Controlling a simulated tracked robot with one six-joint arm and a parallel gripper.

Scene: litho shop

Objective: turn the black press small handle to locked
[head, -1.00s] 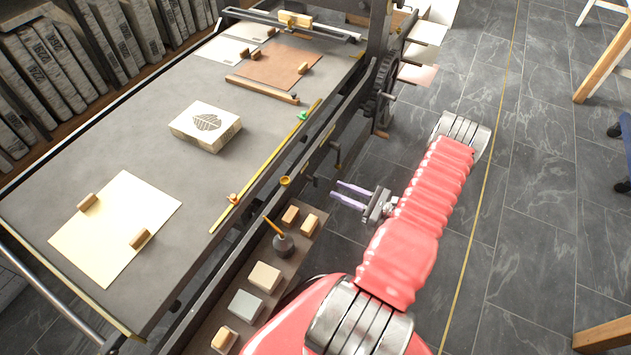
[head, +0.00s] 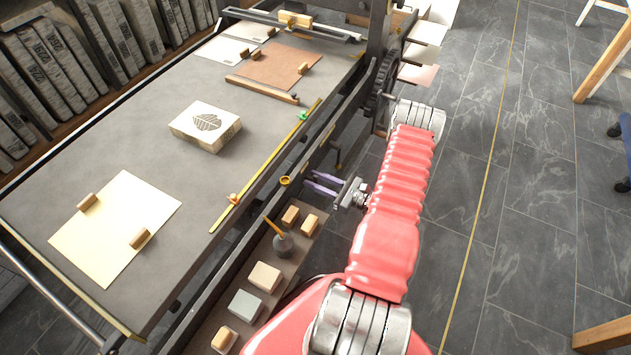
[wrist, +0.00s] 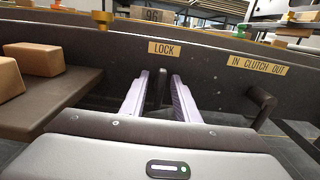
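The black press (head: 350,100) has a dark side rail with a LOCK label (wrist: 165,48) in the wrist view. Below the label a small black handle (wrist: 157,88) stands roughly upright, between my two finger lines. My gripper (head: 309,182) reaches left toward the rail in the head view. In the wrist view my gripper (wrist: 161,76) shows two pale purple fingers, open, one on each side of the handle. I see no clear contact with it. The handle's lower part is hidden behind my gripper body, and I cannot make it out in the head view.
A second black handle (wrist: 262,104) sits right of it under an IN CLUTCH OUT label (wrist: 257,65). A side shelf (head: 257,300) with wooden blocks and a dark pot (head: 283,246) is left of my gripper.

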